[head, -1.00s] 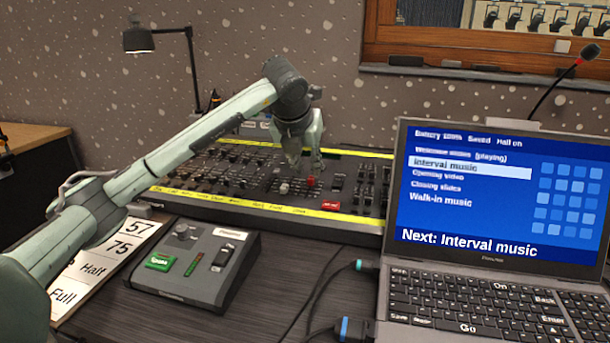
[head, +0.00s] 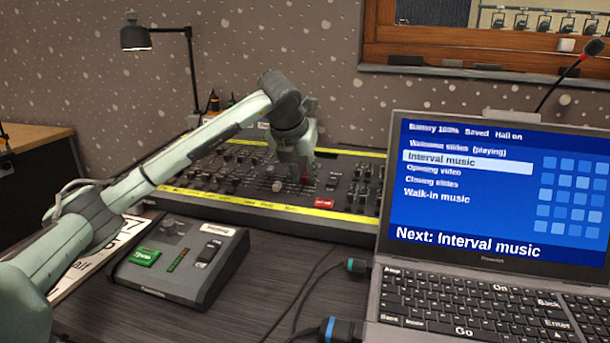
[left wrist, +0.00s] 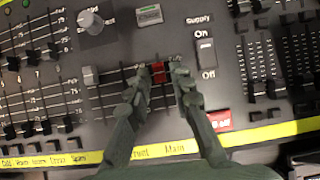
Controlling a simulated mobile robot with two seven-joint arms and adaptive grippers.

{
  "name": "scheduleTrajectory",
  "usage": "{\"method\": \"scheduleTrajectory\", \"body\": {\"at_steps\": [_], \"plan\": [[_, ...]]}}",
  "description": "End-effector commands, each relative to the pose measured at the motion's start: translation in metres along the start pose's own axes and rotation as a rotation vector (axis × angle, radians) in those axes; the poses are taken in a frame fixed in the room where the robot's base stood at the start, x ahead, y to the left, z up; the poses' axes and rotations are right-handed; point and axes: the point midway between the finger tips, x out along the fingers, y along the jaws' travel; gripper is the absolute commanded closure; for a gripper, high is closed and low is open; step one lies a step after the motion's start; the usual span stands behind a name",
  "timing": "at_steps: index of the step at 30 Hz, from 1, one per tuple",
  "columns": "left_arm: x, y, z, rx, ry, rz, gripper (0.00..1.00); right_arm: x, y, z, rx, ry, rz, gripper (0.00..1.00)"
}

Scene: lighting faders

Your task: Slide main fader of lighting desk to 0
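The lighting desk (head: 248,205) lies at the back of the table. In the left wrist view, a red fader knob (left wrist: 158,70) stands near the top of its slot, above the label "Main" (left wrist: 175,149). It shows small in the head view (head: 305,178), partly hidden by my fingers. My left gripper (head: 304,180) points down at the desk. In the left wrist view its fingers (left wrist: 157,74) are on either side of the red knob, with narrow gaps, and look open. My right gripper is in neither view.
A grey fader knob (left wrist: 89,76) stands left of the fingers. A supply switch (left wrist: 206,53) and a red button (left wrist: 219,119) are at the right. A small control box (head: 182,262), a laptop (head: 480,240) and cables (head: 300,300) are in front of the desk.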

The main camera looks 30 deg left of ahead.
Motion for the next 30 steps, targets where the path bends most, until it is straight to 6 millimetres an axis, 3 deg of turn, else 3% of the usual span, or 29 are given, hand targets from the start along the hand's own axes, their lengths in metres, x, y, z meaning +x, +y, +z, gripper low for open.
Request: {"method": "scheduleTrajectory", "body": {"at_steps": [5,10,30], "plan": [[0.000,0.000,0.000,0.000,0.000,0.000,0.78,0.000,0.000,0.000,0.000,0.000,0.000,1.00],[0.000,0.000,0.000,0.000,0.000,0.000,1.00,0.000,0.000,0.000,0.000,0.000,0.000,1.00],[-0.011,0.000,-0.021,0.002,0.000,0.000,1.00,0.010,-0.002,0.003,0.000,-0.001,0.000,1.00]]}}
